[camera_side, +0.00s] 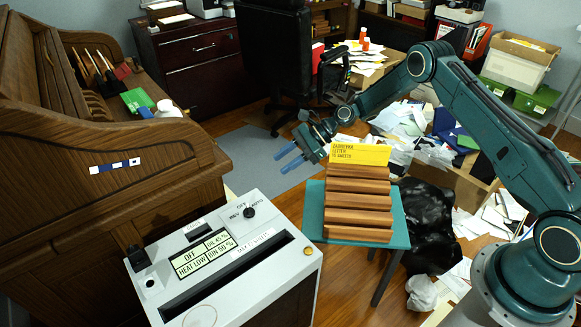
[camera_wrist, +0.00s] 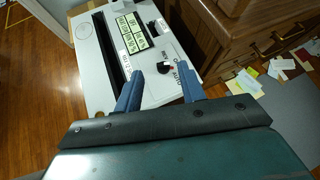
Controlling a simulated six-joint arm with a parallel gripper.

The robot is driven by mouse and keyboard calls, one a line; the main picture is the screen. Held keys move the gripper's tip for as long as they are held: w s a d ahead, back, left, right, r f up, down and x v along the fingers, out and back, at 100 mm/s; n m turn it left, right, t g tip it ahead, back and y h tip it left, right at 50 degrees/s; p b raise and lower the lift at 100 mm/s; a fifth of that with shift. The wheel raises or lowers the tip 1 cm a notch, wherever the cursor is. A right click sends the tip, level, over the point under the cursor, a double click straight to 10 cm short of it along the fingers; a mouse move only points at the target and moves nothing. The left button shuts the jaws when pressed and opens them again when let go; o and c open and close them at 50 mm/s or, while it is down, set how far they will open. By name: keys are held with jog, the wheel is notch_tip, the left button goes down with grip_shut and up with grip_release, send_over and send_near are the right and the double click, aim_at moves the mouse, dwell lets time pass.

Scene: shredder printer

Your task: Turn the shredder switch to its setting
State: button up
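The shredder (camera_side: 297,262) is a light grey machine at the lower middle of the side view; its top also shows in the wrist view (camera_wrist: 152,93). Its switch (camera_side: 249,212) is a small black knob with REV, OFF and AUTO printed around it. In the wrist view the switch (camera_wrist: 163,67) lies just beyond and between my fingertips. My gripper (camera_side: 287,157) is open and empty, with blue fingers apart, up and to the right of the shredder in the side view; the fingers also show in the wrist view (camera_wrist: 160,80). I cannot read the knob's exact pointing direction.
A wooden roll-top desk (camera_side: 150,180) stands left of the shredder. A teal stool (camera_side: 399,222) with a stack of brown wooden pieces (camera_side: 357,202) and a yellow card (camera_side: 360,153) stands to its right. A black office chair (camera_side: 275,50) and strewn papers are behind.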

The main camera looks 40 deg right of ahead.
jog(key=w+a+f+n+g+h, duration=0.1)
jog(key=w+a+f+n+h, duration=0.1)
jog(key=a+f+n+h, duration=0.25)
notch_tip(320, 180, up, 2)
jog(key=n+h, duration=0.5)
jog(key=h, duration=0.1)
send_over(248, 208)
jog(key=s, duration=0.2)
jog(key=s+a+r+n+h, duration=0.2)
jog(key=a+r+h, duration=0.1)
jog(key=a+r, duration=0.15)
jog(key=f, duration=0.4)
jog(key=shift+s+d+f, duration=0.1)
jog(key=shift+s+d, duration=0.05)
jog(key=shift+s, duration=0.05)
jog(key=shift+x, duration=6.85)
jog(key=shift+w+d, duration=0.1)
jog(key=shift+d, duration=0.05)
jog(key=shift+c, duration=0.4)
